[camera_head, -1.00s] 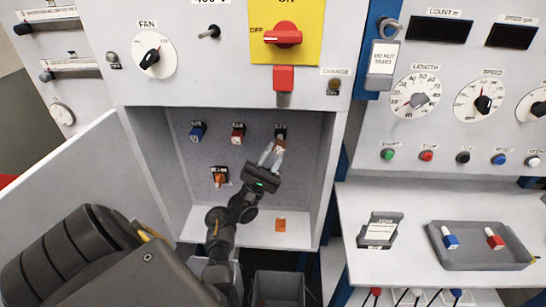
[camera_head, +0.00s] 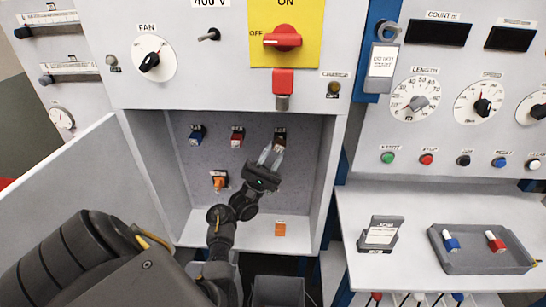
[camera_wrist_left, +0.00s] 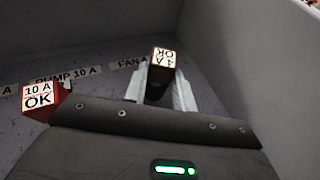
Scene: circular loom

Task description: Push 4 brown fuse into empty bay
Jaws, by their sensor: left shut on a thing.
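The brown fuse (camera_head: 279,142) is at the upper right bay on the back wall of the open cabinet, in front of its dark socket. My left gripper (camera_head: 271,155) is shut on it from below. In the left wrist view the fuse (camera_wrist_left: 163,58) reads "4 A OK" upside down, between the pale fingertips of my left gripper (camera_wrist_left: 160,92). How deep the fuse sits in the bay cannot be told, as the fuse hides the socket. My right gripper is not in view.
A blue fuse (camera_head: 196,134), a red fuse (camera_head: 237,137) and an orange fuse (camera_head: 219,181) sit on the same wall. An orange card (camera_head: 280,229) lies on the cabinet floor. The open door (camera_head: 85,190) stands at left. A grey tray (camera_head: 480,262) holds spare fuses at right.

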